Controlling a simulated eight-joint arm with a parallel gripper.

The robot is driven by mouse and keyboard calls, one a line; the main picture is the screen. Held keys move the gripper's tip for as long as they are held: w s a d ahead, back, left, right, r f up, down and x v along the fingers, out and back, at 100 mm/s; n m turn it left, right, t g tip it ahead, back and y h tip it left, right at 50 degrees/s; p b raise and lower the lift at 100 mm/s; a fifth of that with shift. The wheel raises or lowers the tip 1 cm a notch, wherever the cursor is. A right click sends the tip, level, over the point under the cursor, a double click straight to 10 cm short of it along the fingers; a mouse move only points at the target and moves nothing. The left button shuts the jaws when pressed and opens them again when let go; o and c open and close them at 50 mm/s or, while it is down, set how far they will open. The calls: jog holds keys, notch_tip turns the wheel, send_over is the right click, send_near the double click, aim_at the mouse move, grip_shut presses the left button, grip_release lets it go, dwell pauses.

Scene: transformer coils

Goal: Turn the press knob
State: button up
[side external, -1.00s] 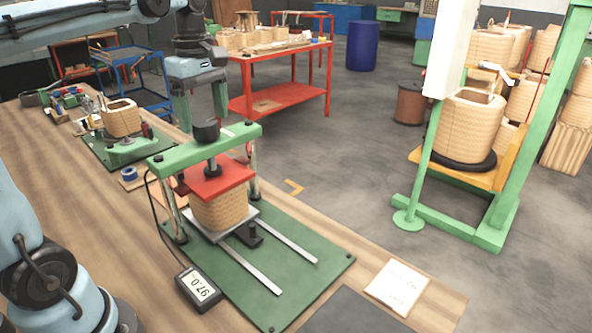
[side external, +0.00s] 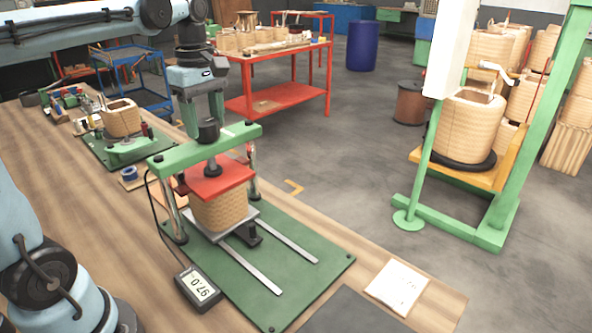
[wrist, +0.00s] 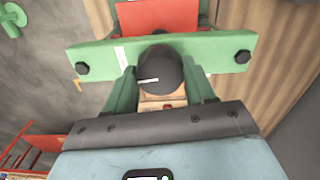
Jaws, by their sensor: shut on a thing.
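The press knob (side external: 208,131) is a black round cap on top of the green crossbeam (side external: 170,159) of a small press. In the wrist view the black knob (wrist: 160,70) has a white mark on it and sits between my two green fingers. My gripper (side external: 206,119) is lowered over the beam and shut on the knob, one finger at each side. Below the beam, a red plate (side external: 217,182) rests on a tan coil (side external: 219,211). The plate also shows in the wrist view (wrist: 157,17).
A digital readout (side external: 198,288) showing 97.0 lies beside the green base (side external: 300,285). A paper sheet (side external: 397,286) lies to the right. Another coil (side external: 121,118) on a fixture stands further back on the bench.

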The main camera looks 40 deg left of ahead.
jog(key=shift+m, duration=0.4)
jog(key=m, duration=0.3)
jog(key=shift+m, duration=0.3)
jog(key=m, duration=0.3)
jog(key=shift+m, duration=0.4)
jog(key=m, duration=1)
jog(key=shift+m, duration=0.4)
jog(key=m, duration=0.8)
jog(key=shift+m, duration=1.9)
